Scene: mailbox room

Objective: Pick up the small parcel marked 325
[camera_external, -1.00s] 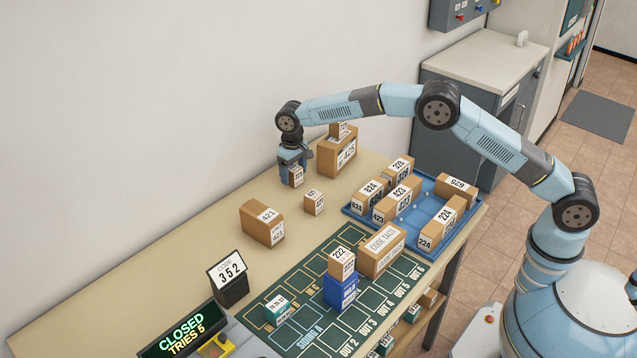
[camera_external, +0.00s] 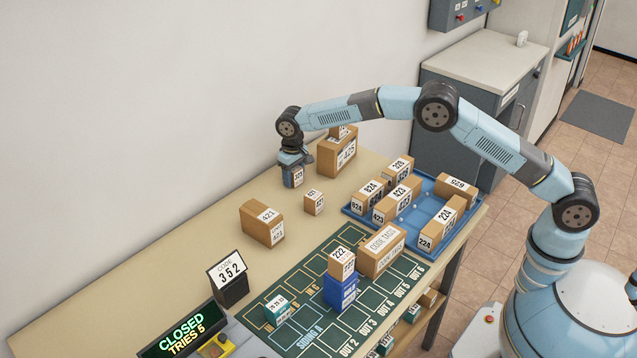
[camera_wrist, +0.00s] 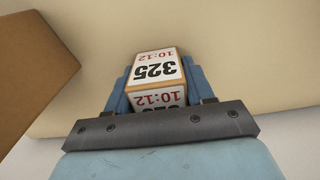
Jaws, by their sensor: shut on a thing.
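The small parcel marked 325 (camera_wrist: 156,70) is between the two blue fingers of my gripper (camera_wrist: 157,88) in the wrist view. Its white label reads 325 and 10:12. In the external view my gripper (camera_external: 293,172) points down near the back edge of the table, shut on the small parcel (camera_external: 297,177). The parcel is at or just above the tabletop; I cannot tell whether it touches.
A larger carton (camera_external: 337,157) with a small box on top stands right of my gripper. A small box (camera_external: 314,202) and a carton marked 421 (camera_external: 262,224) are in front. A blue tray (camera_external: 417,217) holds several cartons. The wall runs behind the table.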

